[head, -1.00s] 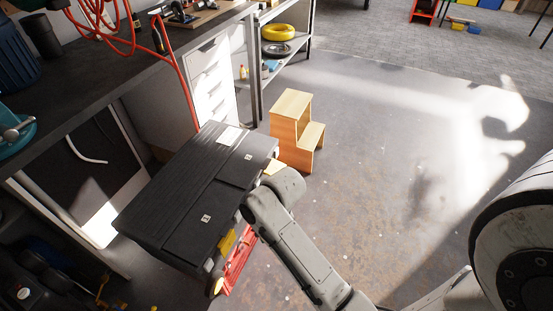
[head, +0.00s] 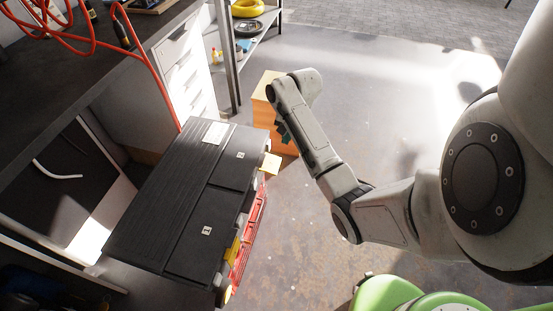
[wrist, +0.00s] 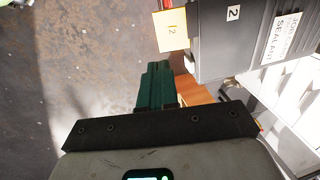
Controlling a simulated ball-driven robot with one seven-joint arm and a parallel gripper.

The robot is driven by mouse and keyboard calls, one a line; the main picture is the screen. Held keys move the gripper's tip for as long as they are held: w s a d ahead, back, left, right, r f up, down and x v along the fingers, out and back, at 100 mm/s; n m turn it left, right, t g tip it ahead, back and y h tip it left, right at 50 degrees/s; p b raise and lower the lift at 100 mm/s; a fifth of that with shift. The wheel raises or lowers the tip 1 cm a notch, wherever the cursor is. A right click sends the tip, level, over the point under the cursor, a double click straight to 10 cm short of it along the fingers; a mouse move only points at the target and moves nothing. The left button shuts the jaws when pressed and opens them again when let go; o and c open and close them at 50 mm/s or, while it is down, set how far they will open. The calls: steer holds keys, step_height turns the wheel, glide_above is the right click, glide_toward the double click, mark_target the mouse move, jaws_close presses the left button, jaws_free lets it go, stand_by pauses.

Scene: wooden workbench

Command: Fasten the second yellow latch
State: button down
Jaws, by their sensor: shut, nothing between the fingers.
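The black toolbox (head: 165,200) has its lid down. The second yellow latch (head: 271,163) sticks outward from the lid's front edge near the far end. It also shows in the wrist view (wrist: 171,31), beside the lid's label 2. The first yellow latch (head: 233,249), nearer me, hangs down along the red front. My gripper (head: 281,131) is past the toolbox's far end, in front of the step stool. Its teal fingers (wrist: 154,87) are shut and empty, apart from the latch in the wrist view. My arm hides part of the gripper in the head view.
A wooden step stool (head: 264,88) stands just past the toolbox, partly behind my arm. The dark workbench (head: 75,95) and white drawers (head: 188,70) are on the left. A red cable (head: 150,62) hangs from the bench. The floor to the right is open.

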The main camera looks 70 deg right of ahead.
mark_target(277, 170)
steer(key=w+f, duration=0.1)
steer(key=f, duration=0.3)
steer(key=f+b, duration=0.1)
steer(key=f, duration=0.4)
steer(key=w+f+b, duration=0.1)
steer(key=f, duration=0.3)
steer(key=shift+w+a+f, duration=0.15)
steer(key=shift+w+f, duration=0.15)
steer(key=shift+f, duration=0.1)
steer(key=shift+s+f, duration=0.1)
step_height(277, 170, down, 7)
steer(key=t+y+b, duration=0.1)
steer(key=t+b, duration=1.1)
steer(key=shift+w, duration=0.3)
steer(key=shift+r+p, duration=0.5)
steer(key=shift+r, duration=0.3)
